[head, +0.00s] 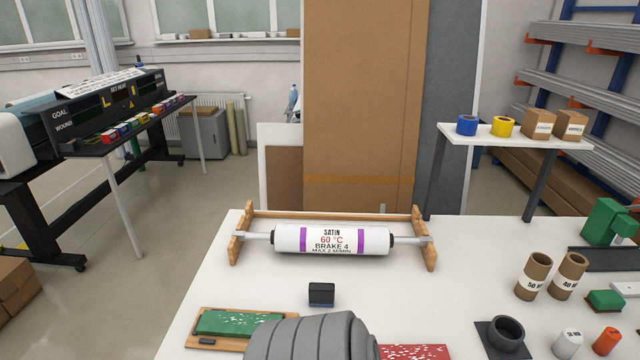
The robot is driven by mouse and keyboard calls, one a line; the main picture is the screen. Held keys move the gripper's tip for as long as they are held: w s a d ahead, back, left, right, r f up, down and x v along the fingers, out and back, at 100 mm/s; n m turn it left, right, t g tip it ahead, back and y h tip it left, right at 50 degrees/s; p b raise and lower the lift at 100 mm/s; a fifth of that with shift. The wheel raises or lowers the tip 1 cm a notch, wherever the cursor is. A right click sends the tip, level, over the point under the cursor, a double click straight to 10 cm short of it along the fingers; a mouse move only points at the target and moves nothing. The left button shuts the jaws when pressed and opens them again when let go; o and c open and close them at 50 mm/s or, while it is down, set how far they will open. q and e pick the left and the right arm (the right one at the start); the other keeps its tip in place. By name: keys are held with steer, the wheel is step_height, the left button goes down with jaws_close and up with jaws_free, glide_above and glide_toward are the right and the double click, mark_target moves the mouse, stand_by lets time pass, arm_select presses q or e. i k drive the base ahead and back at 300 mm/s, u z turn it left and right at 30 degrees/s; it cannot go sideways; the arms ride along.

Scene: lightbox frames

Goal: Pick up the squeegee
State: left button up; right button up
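Neither my left nor my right gripper shows in the head view.
A white roll marked SATIN (333,239) lies in a wooden stand (428,226) behind the block. A wooden board with a green piece (237,323) lies front left and a red speckled piece (415,351) front right. Cardboard tubes (534,276) stand at right.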

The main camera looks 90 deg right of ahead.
mark_target(321, 294)
steer(key=k, duration=0.9)
steer(key=z, duration=0.35)
